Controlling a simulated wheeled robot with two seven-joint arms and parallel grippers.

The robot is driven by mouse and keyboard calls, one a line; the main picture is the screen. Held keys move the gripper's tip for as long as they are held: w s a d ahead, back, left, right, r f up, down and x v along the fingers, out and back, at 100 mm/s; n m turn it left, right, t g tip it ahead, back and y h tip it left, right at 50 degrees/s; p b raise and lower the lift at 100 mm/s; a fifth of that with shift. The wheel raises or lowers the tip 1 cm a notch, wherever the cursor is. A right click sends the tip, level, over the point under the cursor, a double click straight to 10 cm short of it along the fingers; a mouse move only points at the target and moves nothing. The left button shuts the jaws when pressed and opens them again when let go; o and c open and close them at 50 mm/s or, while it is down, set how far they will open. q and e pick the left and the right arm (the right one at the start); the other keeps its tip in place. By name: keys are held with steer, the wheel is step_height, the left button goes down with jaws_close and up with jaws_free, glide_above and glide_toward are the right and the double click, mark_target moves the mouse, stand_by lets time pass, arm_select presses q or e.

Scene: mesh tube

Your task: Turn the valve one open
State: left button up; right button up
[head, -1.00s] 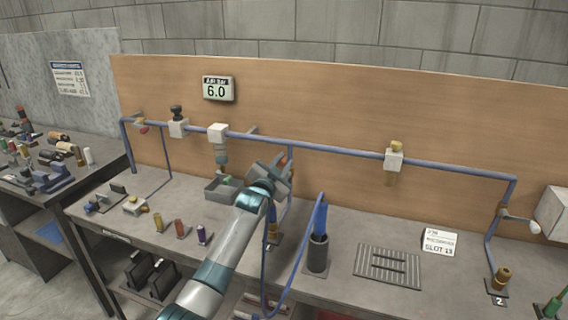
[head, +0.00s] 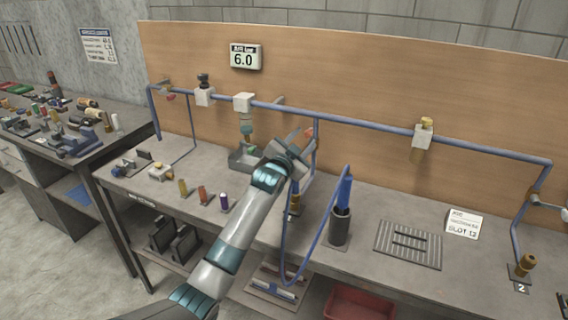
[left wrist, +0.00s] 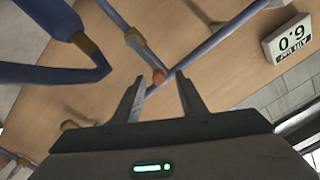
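The valve I take to be valve one is on the blue drop pipe at the middle of the bench. In the head view its orange-red tip (head: 308,132) shows just beyond my left gripper (head: 290,152), which hides the rest. In the left wrist view, its grey lever (left wrist: 143,55) ends in a round orange knob (left wrist: 158,77). My left gripper (left wrist: 159,77) is open, with the knob showing between its two fingertips. I cannot tell whether a finger touches it. My right gripper is not in view.
A black holder (head: 340,225) with a blue hose stands right of my left arm. A slotted grey plate (head: 408,245) lies further right. Outlet 2 (head: 522,268) stands at the right.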

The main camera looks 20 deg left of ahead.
arm_select(q)
steer(key=s+b, duration=0.3)
steer(key=s, duration=1)
steer(key=shift+s+a, duration=0.35)
steer(key=shift+a, duration=0.1)
